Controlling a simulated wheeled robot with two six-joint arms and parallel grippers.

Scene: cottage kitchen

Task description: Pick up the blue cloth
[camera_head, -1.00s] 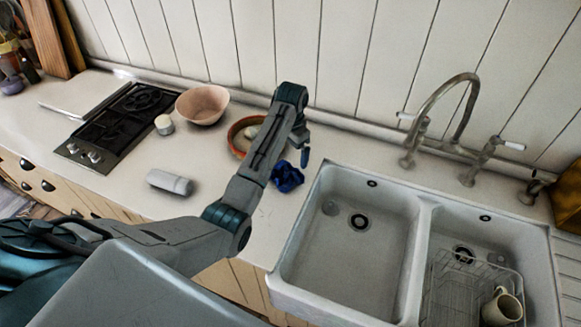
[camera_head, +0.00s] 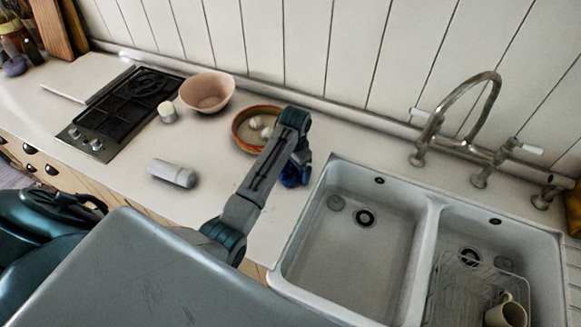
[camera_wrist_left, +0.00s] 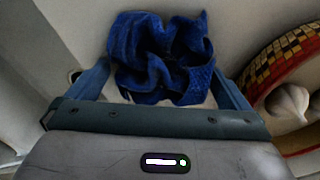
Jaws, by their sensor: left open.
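The blue cloth (camera_head: 291,177) lies crumpled on the worktop between the terracotta bowl and the sink, partly hidden by my left gripper in the head view. In the left wrist view the cloth (camera_wrist_left: 160,55) sits between and beyond the two fingers. My left gripper (camera_head: 297,172) points down over it, and its fingers (camera_wrist_left: 165,85) are apart on either side of the cloth, not closed on it. I cannot tell whether the fingertips touch the worktop. My right gripper is not in view.
A terracotta bowl (camera_head: 238,124) with garlic-like white bulbs stands close to the gripper; its patterned rim (camera_wrist_left: 285,60) shows at right. The double sink (camera_head: 283,262) is just right. A pink bowl (camera_head: 207,93), a grey cylinder (camera_head: 172,173) and a hob (camera_head: 122,112) are left.

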